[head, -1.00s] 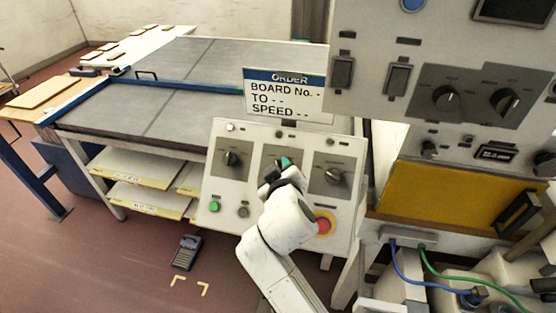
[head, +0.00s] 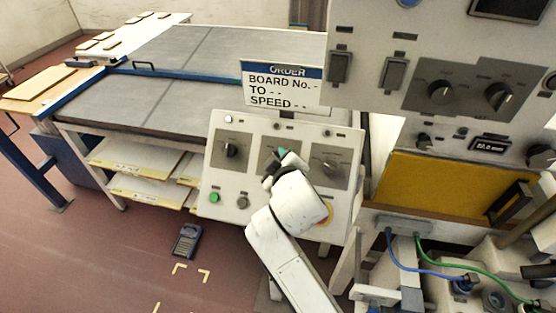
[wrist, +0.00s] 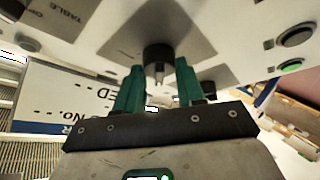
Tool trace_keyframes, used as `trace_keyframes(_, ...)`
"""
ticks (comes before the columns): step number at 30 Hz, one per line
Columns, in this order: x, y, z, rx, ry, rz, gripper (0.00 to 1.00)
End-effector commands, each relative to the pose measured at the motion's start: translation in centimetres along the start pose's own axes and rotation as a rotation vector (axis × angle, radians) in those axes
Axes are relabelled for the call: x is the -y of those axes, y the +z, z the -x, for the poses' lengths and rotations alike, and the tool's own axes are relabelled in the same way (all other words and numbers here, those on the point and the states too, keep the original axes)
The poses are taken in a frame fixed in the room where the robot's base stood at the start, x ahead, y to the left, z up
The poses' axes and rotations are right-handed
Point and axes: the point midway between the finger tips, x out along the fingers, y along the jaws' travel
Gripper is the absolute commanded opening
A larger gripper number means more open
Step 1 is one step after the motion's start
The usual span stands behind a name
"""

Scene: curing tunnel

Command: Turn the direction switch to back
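A sloped grey control panel (head: 222,183) carries three rotary knobs on dark plates: a left knob (head: 231,150), a middle one behind my gripper, and a right knob (head: 330,165). Their labels are too small to read in the head view, so I cannot tell which is the direction switch. My gripper (head: 279,157) is at the middle plate and hides most of it. In the wrist view, my gripper (wrist: 159,84) has its teal fingers apart. A dark knob (wrist: 158,54) shows between them, its narrow grip with gaps to both fingers.
The order board (head: 283,88) stands behind the panel. A green button (head: 214,197) and a grey button (head: 242,202) are at the panel's lower left. A red-and-yellow stop button (head: 327,213) is partly covered by my arm. A machine cabinet (head: 364,96) overhangs at right.

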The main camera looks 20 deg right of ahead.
Motion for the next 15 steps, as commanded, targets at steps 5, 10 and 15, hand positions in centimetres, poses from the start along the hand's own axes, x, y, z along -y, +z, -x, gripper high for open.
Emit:
trace_keyframes(5,-0.05,0.01,-0.01,0.001,0.001,0.001,0.55)
trace_keyframes(10,-0.03,0.01,-0.01,0.001,0.001,0.000,0.63)
trace_keyframes(15,-0.01,0.01,0.07,0.000,0.001,0.000,0.63)
